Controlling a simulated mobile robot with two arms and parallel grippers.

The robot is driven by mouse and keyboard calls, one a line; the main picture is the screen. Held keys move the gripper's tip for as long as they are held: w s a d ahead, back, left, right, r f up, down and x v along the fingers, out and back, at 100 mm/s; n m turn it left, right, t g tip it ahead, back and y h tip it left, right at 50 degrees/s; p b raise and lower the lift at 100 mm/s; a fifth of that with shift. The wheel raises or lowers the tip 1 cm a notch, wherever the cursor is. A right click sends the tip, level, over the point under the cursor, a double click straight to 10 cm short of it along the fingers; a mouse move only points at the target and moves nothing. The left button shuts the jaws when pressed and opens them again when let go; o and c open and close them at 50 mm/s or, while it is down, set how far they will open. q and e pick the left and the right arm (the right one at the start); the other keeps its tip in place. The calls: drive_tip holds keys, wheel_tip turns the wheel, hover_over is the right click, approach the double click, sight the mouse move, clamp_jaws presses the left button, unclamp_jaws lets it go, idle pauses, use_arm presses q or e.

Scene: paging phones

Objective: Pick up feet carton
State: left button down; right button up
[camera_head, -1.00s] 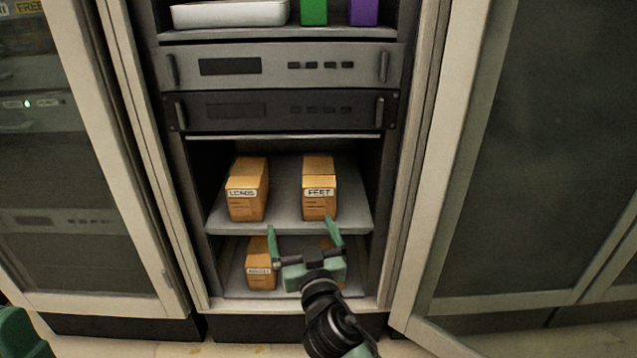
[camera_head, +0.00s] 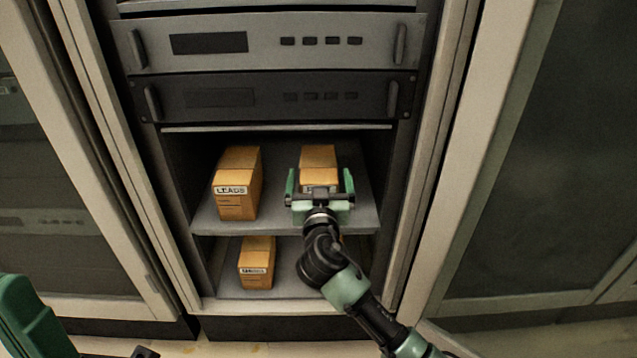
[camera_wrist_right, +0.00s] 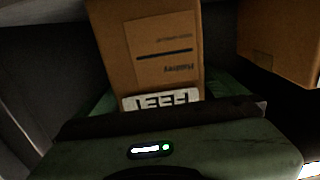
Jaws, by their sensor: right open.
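The feet carton (camera_head: 318,158) is an orange-brown box standing on the upper grey shelf of the open cabinet, on the right side. Its label is mostly hidden behind my right gripper in the head view. In the right wrist view the feet carton (camera_wrist_right: 150,50) appears upside down with its FEET label close to the gripper body. My right gripper (camera_head: 319,180) is open in front of the carton, one green finger to each side of it. I cannot tell how far the fingers reach along its sides. My left gripper is not in view.
Another carton (camera_head: 257,262) sits on the lower shelf. A dark rack unit (camera_head: 270,97) is above, and cabinet side walls bound the opening.

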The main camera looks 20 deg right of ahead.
drive_tip(key=shift+x, duration=1.45)
drive_tip(key=c, duration=1.8)
drive_tip(key=shift+r, duration=0.15)
drive_tip(key=shift+c, duration=0.8)
